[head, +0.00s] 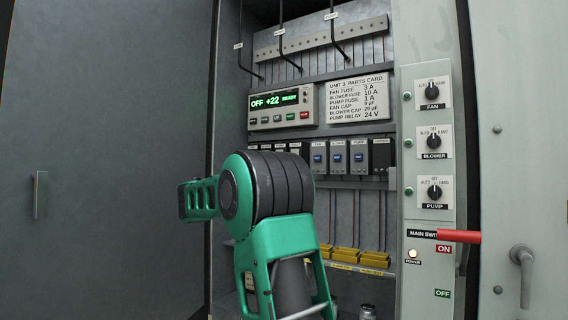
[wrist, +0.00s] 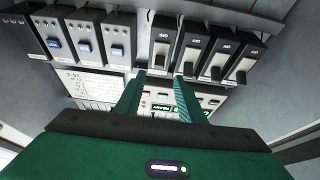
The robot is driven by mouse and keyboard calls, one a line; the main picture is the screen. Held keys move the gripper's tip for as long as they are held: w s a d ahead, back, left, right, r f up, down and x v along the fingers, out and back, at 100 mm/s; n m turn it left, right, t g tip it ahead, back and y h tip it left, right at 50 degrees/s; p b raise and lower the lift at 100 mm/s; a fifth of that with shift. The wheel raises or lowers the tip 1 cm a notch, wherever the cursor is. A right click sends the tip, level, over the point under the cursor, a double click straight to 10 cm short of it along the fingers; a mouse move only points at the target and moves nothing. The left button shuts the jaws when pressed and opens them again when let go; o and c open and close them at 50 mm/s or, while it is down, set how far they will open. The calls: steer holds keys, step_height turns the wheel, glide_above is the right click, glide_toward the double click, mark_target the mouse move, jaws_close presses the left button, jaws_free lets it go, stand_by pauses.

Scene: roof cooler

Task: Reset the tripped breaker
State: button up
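A row of breakers (head: 280,147) sits below the control panel, partly hidden by my arm in the head view. I cannot tell for sure which one is tripped. My gripper (wrist: 160,77) is open and empty, its two green fingers apart. Its fingertips are just in front of the leftmost of these breakers (wrist: 162,42) in that view; contact is not clear. In the head view my arm hides the fingers.
Blue-button modules (head: 338,157) stand beside the breakers. The control panel (head: 280,109) reads "OFF +22 READY", next to a parts card (head: 357,98). Knobs for fan, blower and pump (head: 433,140) are at right. The red main switch handle (head: 459,236) sticks out near ON.

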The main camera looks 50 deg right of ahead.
steer(key=x, duration=0.8)
steer(key=shift+d, duration=0.25)
steer(key=shift+c, duration=0.2)
jaws_close()
